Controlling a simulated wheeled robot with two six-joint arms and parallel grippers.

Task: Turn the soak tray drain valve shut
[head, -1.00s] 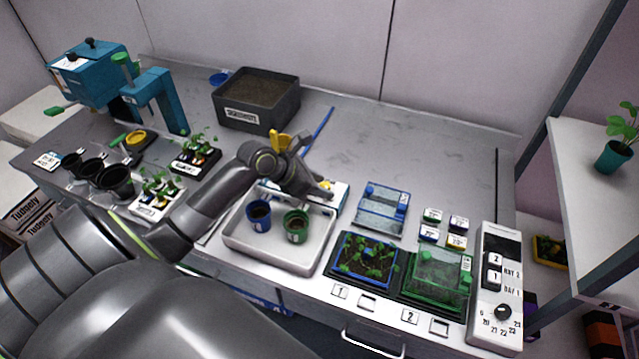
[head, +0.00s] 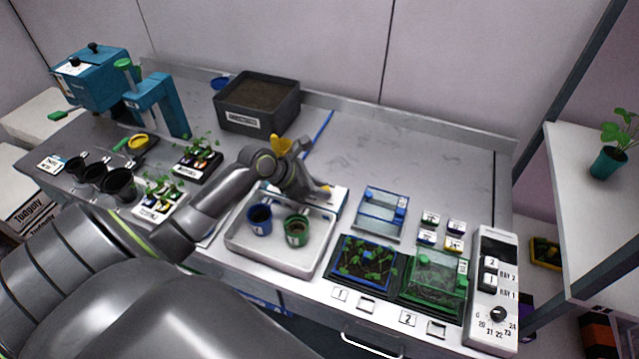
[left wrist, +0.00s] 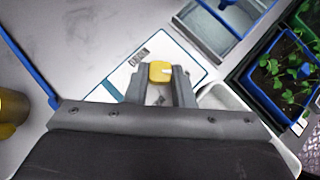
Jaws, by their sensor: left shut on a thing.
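The white soak tray (head: 268,262) stands at the bench front with a blue pot (head: 259,220) and a green pot (head: 296,230) in it. Behind it lies a white plate marked DRAIN, seen in the left wrist view (left wrist: 190,63). The yellow valve handle (left wrist: 160,72) sits on this plate, between the fingers of my left gripper (left wrist: 161,88), which is shut on it. In the head view my left gripper (head: 318,190) reaches over the tray's back edge and mostly hides the valve. My right gripper is not in view.
A blue-rimmed clear box (head: 381,214), seedling trays (head: 366,262) and a control panel (head: 493,280) stand to the right. A dark soil bin (head: 257,103) and a blue rod (head: 322,130) are behind. A yellow object (head: 280,145) stands close behind my wrist. The back right bench is clear.

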